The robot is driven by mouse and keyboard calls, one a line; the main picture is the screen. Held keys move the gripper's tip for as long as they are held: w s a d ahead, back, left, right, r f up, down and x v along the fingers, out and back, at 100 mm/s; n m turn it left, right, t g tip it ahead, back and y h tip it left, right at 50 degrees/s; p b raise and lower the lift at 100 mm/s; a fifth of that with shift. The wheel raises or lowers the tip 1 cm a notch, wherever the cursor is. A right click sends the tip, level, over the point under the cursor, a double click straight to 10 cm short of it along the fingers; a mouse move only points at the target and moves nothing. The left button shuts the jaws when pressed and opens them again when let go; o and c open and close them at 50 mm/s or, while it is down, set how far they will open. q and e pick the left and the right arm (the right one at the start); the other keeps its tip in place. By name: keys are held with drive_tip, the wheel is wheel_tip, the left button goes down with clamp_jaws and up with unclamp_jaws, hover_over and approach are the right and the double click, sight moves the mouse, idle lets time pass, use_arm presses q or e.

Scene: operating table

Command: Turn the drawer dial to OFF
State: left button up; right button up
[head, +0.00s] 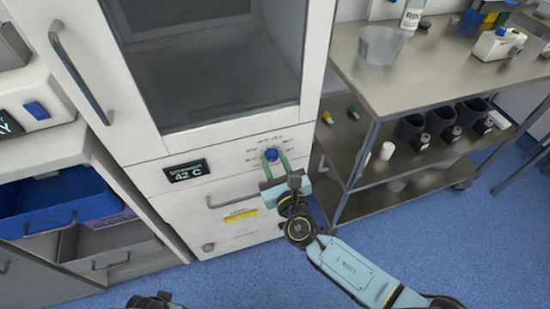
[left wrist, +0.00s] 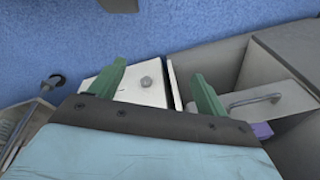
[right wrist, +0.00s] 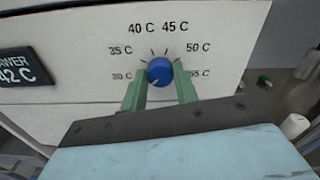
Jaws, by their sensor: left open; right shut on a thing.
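The drawer dial is a round blue knob (head: 271,155) on the white cabinet front. In the right wrist view the blue dial (right wrist: 159,71) sits amid printed marks from 30 C to 55 C; any OFF mark cannot be made out. My right gripper (head: 277,163) has its green fingers on either side of the dial and is shut on it. A black display (head: 187,171) left of the dial reads 42 C, and it also shows in the right wrist view (right wrist: 20,67). My left gripper (left wrist: 160,85) is open and empty, with its green fingers apart.
A drawer handle (head: 232,201) and a yellow label (head: 240,215) are below the dial. A steel shelf cart (head: 440,65) with several containers stands close on the right. A blue bin (head: 60,205) is on the left. Blue floor lies in front.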

use_arm(q)
drive_tip(key=shift+s+a+f+p, duration=0.15)
drive_tip(key=shift+s+f+p, duration=0.25)
drive_tip(key=shift+s+f, duration=0.6)
use_arm(e)
drive_tip(key=shift+n, duration=1)
drive_tip(key=o, duration=1)
drive_tip(key=shift+c, duration=0.2)
drive_tip(key=shift+s, duration=0.1)
